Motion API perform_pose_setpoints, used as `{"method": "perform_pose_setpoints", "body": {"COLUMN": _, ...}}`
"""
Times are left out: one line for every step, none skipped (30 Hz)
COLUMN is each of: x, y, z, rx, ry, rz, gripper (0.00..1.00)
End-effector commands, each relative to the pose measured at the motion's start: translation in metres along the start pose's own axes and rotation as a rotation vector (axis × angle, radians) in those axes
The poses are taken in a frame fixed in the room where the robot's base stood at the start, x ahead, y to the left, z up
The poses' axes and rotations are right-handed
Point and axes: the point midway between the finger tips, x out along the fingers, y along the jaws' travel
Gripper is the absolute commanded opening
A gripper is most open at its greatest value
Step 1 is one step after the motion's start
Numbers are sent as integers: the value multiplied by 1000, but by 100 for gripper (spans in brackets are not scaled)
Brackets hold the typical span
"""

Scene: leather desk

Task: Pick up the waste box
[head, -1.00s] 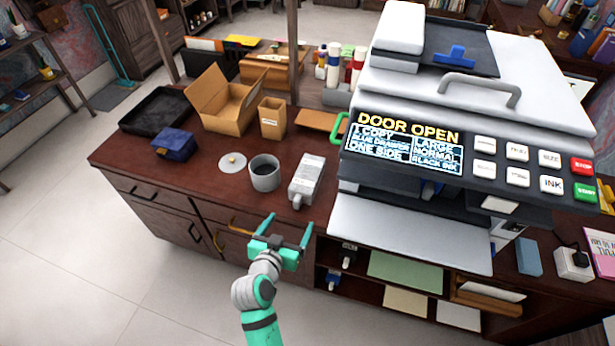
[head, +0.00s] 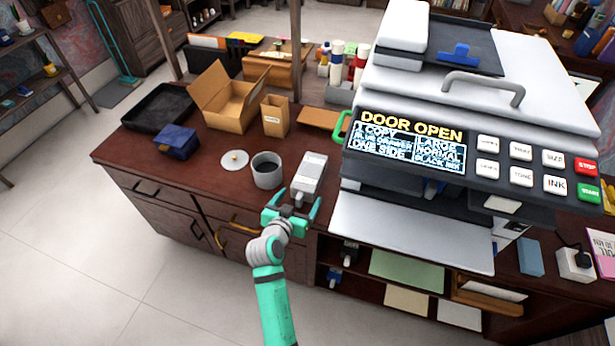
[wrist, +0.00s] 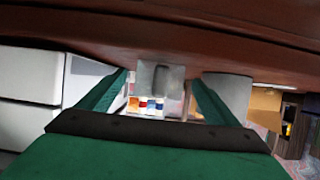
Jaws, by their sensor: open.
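The waste box (head: 312,172) appears to be the pale grey-white upright box near the front edge of the desk, beside the printer. It also shows in the wrist view (wrist: 160,80), between my fingers and beyond them. My gripper (head: 292,204) is open and empty at the desk's front edge, just in front of the box. In the wrist view my two fingers (wrist: 161,88) frame the box left and right. I cannot tell whether the fingertips reach past its near face. My gripper hides the box's lower front in the head view.
A grey cup (head: 267,172) stands close left of the box, and a round lid (head: 234,160) lies beyond it. The large printer (head: 410,232) stands close on the right, reading DOOR OPEN. A blue box (head: 177,143), cardboard box (head: 228,100) and tan bin (head: 275,117) stand farther back.

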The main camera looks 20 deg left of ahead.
Motion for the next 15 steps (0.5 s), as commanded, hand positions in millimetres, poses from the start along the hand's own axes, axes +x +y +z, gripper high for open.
{"method": "perform_pose_setpoints", "body": {"x": 7, "y": 0, "z": 0, "rx": 0, "ry": 0, "rz": 0, "gripper": 84}}
{"method": "perform_pose_setpoints", "body": {"x": 10, "y": 0, "z": 0, "rx": 0, "ry": 0, "rz": 0, "gripper": 84}}
{"method": "perform_pose_setpoints", "body": {"x": 14, "y": 0, "z": 0, "rx": 0, "ry": -1, "rz": 0, "gripper": 84}}
{"method": "perform_pose_setpoints", "body": {"x": 16, "y": -1, "z": 0, "rx": 0, "ry": 0, "rz": -1, "gripper": 84}}
{"method": "perform_pose_setpoints", "body": {"x": 17, "y": -1, "z": 0, "rx": 0, "ry": 0, "rz": -1, "gripper": 84}}
{"method": "perform_pose_setpoints", "body": {"x": 19, "y": -1, "z": 0, "rx": 0, "ry": 0, "rz": -2, "gripper": 84}}
{"method": "perform_pose_setpoints", "body": {"x": 20, "y": -1, "z": 0, "rx": 0, "ry": -1, "rz": -1, "gripper": 84}}
{"method": "perform_pose_setpoints", "body": {"x": 20, "y": 0, "z": 0, "rx": 0, "ry": -1, "rz": 0, "gripper": 84}}
{"method": "perform_pose_setpoints", "body": {"x": 20, "y": 1, "z": 0, "rx": 1, "ry": -1, "rz": 1, "gripper": 84}}
{"method": "perform_pose_setpoints", "body": {"x": 21, "y": 3, "z": 0, "rx": 2, "ry": 0, "rz": 3, "gripper": 84}}
{"method": "perform_pose_setpoints", "body": {"x": 21, "y": 4, "z": 0, "rx": 2, "ry": 0, "rz": 5, "gripper": 84}}
{"method": "perform_pose_setpoints", "body": {"x": 22, "y": 6, "z": 0, "rx": 3, "ry": 0, "rz": 7, "gripper": 84}}
{"method": "perform_pose_setpoints", "body": {"x": 22, "y": 7, "z": -1, "rx": 4, "ry": 0, "rz": 9, "gripper": 84}}
{"method": "perform_pose_setpoints", "body": {"x": 22, "y": 8, "z": -1, "rx": 4, "ry": 0, "rz": 10, "gripper": 77}}
{"method": "perform_pose_setpoints", "body": {"x": 22, "y": 8, "z": -1, "rx": 5, "ry": 0, "rz": 11, "gripper": 68}}
